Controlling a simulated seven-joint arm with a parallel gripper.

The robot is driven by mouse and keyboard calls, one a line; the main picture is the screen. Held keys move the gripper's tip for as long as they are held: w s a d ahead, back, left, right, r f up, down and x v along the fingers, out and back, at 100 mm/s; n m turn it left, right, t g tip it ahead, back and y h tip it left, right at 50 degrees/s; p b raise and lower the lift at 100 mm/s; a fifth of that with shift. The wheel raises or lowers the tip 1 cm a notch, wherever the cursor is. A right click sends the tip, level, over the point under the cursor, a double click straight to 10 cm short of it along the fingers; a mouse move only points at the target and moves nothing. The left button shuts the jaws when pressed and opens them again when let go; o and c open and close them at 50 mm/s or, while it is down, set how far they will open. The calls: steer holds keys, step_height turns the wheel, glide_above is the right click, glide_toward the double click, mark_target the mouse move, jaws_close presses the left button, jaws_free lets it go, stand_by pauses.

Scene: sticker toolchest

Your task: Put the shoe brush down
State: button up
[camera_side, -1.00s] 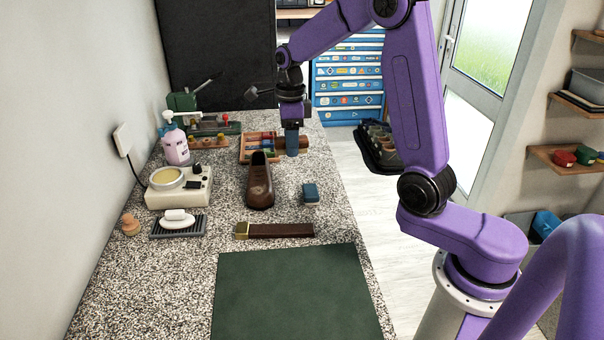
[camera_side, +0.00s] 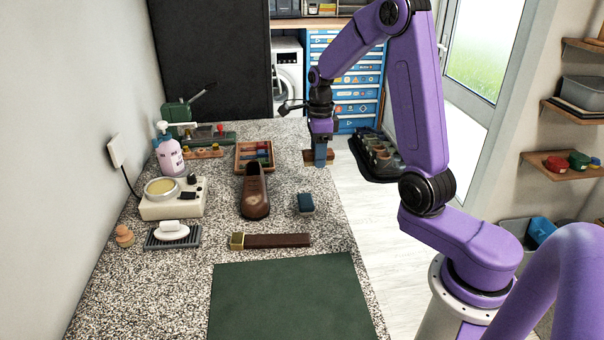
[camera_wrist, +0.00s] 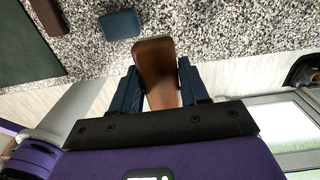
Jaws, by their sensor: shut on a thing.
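My gripper (camera_side: 320,163) is shut on the shoe brush, a brown wooden block (camera_side: 328,156), near the far right edge of the speckled counter (camera_side: 190,280). In the wrist view the brush (camera_wrist: 155,62) is clamped between the two dark blue fingers of my gripper (camera_wrist: 157,85). There it overlaps both the counter and the pale floor beyond the edge. Its bristles are hidden, and I cannot tell whether it touches the counter.
A brown shoe (camera_side: 255,196), a blue block (camera_side: 305,203), a brown strap (camera_side: 278,241) and a green mat (camera_side: 290,300) lie nearer. A wooden tray (camera_side: 240,166) stands left of my gripper. A dark rack of cups (camera_side: 375,158) is right, past the counter's edge.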

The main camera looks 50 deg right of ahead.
glide_above(302, 182)
step_height(302, 182, down, 7)
steer(key=shift+r, duration=0.1)
steer(key=shift+f, duration=1.55)
steer(key=shift+f, duration=0.15)
steer(key=o, duration=1)
